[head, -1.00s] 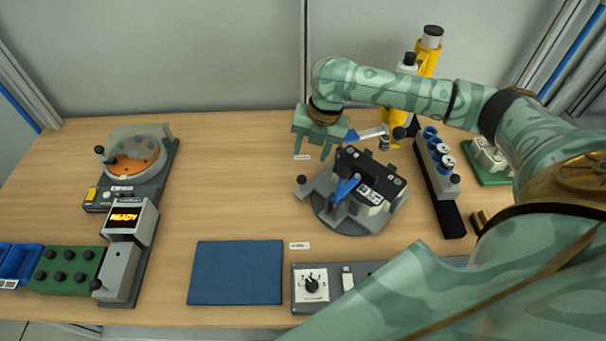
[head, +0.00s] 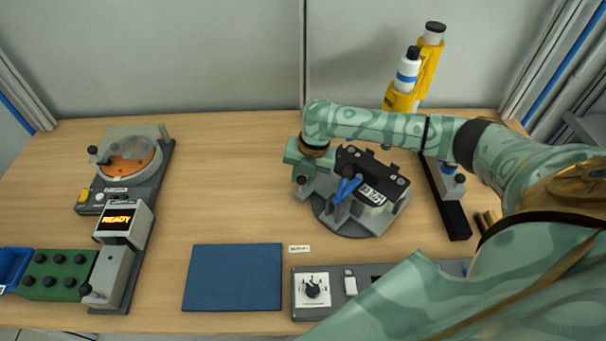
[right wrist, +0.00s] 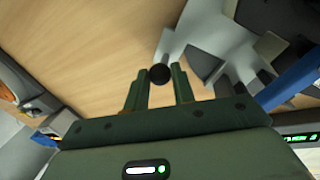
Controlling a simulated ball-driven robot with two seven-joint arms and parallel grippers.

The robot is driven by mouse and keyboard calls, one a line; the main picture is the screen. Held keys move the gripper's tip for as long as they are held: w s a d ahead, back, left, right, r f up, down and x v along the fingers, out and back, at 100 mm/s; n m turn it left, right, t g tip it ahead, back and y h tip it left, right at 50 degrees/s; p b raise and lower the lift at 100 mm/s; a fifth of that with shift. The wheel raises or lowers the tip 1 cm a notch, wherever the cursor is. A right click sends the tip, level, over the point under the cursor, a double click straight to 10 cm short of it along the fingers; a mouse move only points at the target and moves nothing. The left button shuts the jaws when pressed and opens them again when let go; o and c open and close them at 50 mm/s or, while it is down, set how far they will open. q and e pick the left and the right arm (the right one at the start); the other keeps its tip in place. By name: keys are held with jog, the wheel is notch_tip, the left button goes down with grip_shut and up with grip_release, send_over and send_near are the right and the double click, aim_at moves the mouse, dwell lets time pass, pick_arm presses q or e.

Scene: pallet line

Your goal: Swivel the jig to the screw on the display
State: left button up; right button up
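The jig (head: 372,194), a grey and black fixture with a blue lever, stands on a grey round base (head: 345,229) at the middle right of the table. Its arm ends in a black ball knob (head: 301,180). My right gripper (head: 300,176) is at this knob, pointing down. In the right wrist view, the knob (right wrist: 160,74) lies between the tips of my open right gripper (right wrist: 161,78), with little room on either side; contact cannot be told. The display (head: 118,219) on the left device reads READY in orange. My left gripper is out of view.
A blue mat (head: 233,277) lies at the front middle. A control panel with a dial (head: 313,289) is right of it. A yellow stand with a bottle (head: 408,70) is behind my right arm. A green block with knobs (head: 56,275) is front left.

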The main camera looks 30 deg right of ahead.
grip_shut()
jog(key=shift+w+d+r, duration=0.1)
jog(key=shift+w+d, duration=0.05)
jog(key=shift+w+d+m+p, duration=0.4)
jog(key=shift+m+p, duration=0.2)
jog(key=shift+p, duration=0.25)
jog(key=shift+w+d+r+m+p, duration=0.1)
jog(key=shift+w+d+m+p, duration=0.8)
jog(key=shift+m, duration=0.1)
jog(key=shift+w+d+m+h+p, duration=0.2)
jog(key=shift+w+d+m+p, duration=0.2)
jog(key=shift+d+m, duration=0.2)
jog(key=shift+w+d+m+h+p, duration=0.25)
jog(key=shift+d+m+p, duration=0.15)
jog(key=shift+d+m, duration=0.15)
jog(key=shift+w+d+m+t+p, duration=0.15)
jog(key=shift+w+d+m+p, duration=0.1)
jog(key=shift+d+m, duration=0.3)
jog(key=shift+w+d+m+t+p, duration=0.15)
jog(key=shift+d+m+p, duration=0.1)
jog(key=shift+d+m, duration=0.25)
jog(key=shift+d, duration=0.15)
